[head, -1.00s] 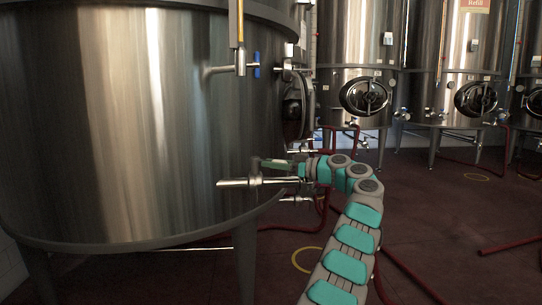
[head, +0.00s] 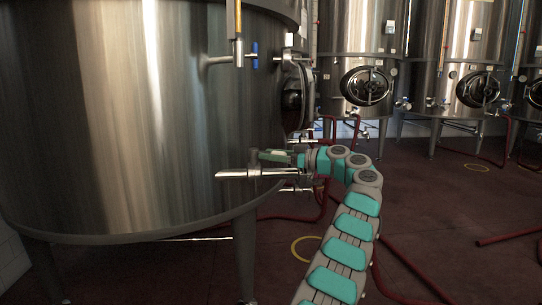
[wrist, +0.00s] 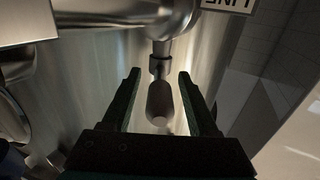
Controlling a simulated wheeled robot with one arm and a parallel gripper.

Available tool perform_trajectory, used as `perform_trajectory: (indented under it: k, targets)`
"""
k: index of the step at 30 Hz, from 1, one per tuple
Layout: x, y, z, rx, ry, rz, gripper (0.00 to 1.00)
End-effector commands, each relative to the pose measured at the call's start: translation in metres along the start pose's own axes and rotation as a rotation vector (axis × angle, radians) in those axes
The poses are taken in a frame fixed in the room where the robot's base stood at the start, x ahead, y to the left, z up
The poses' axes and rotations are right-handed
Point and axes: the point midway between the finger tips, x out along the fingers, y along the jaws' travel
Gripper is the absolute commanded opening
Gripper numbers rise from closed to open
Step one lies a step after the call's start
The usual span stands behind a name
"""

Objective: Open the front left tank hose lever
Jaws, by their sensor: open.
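The front left tank (head: 110,120) is a large steel cylinder that fills the left of the head view. A steel hose valve (head: 232,174) sticks out low on its side. In the wrist view, its lever (wrist: 160,103) is a rounded grey handle below a narrow stem. My gripper (wrist: 158,76) is open, with one dark finger on each side of the lever and visible gaps between. In the head view, my gripper (head: 270,156) is at the valve, just above its pipe, and the lever is hard to make out there.
A smaller tap with a blue handle (head: 254,54) sits higher on the tank. More tanks (head: 362,60) stand behind. Red hoses (head: 405,265) lie on the dark floor at right. A white label (wrist: 230,5) is at the top of the wrist view.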

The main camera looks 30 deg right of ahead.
Motion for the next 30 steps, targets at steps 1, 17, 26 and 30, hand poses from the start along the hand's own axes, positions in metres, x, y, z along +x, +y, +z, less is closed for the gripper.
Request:
perform_trajectory:
  k: [1, 17, 26, 30]
  targets:
    - [0.0, 0.0, 0.0, 0.0, 0.0, 0.0, 0.6]
    - [-0.045, 0.001, 0.0, 0.0, 0.001, 0.004, 0.6]
    - [-0.078, 0.0, 0.0, 0.0, 0.0, -0.001, 0.6]
    - [-0.078, 0.0, 0.0, 0.0, 0.0, -0.001, 0.6]
